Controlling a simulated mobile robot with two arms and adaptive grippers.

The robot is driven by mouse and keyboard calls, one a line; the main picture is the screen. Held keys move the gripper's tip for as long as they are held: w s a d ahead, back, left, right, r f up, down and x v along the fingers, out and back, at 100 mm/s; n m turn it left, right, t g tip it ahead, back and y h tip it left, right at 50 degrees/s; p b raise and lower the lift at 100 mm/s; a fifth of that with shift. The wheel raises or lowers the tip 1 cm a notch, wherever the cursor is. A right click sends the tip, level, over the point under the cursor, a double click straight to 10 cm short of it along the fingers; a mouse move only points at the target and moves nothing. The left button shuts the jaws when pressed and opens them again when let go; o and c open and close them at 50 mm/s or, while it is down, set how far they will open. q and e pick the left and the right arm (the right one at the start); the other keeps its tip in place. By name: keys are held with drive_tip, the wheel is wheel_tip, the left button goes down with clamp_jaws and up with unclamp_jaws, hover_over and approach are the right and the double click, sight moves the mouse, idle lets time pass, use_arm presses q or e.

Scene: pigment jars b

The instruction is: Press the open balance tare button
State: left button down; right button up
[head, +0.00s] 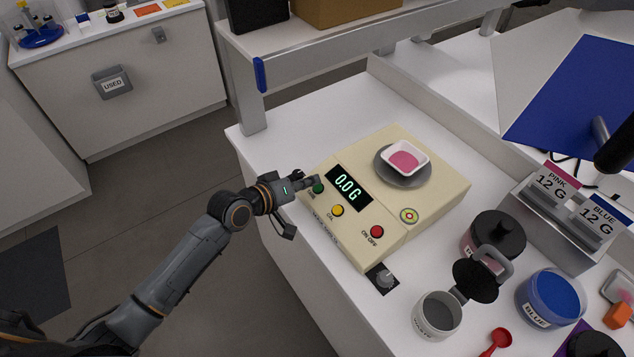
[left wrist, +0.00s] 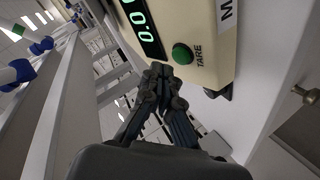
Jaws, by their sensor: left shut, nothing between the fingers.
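The cream balance (head: 435,200) stands on the white bench, with a lit display (head: 348,187) reading 0.0 G. Its green button (head: 318,188) is at the left end of the front panel; in the left wrist view the green button (left wrist: 182,54) is labelled TARE. A white dish (head: 405,158) with pink powder sits on the balance's round grey pan. My left gripper (head: 313,181) is shut and empty, with its tips right beside the green button. In the left wrist view the fingertips (left wrist: 160,72) are just beside the button; I cannot tell whether they touch it. My right gripper is not in view.
Yellow (head: 337,210) and red (head: 377,231) buttons share the panel. A grey waste cup (head: 437,316), a dark-lidded jar (head: 495,235), a blue jar (head: 551,298) and a red scoop (head: 497,340) stand to the right. A raised shelf (head: 330,50) is behind.

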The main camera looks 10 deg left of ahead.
use_arm(q)
wheel_tip(320, 180, up, 6)
drive_tip(key=s+a+p, duration=0.1)
drive_tip(key=p, duration=0.4)
drive_tip(key=shift+s+a+f+p, duration=0.2)
drive_tip(key=shift+s+a+p, duration=0.05)
drive_tip(key=shift+s+p, duration=0.05)
idle(0.3)
idle(0.4)
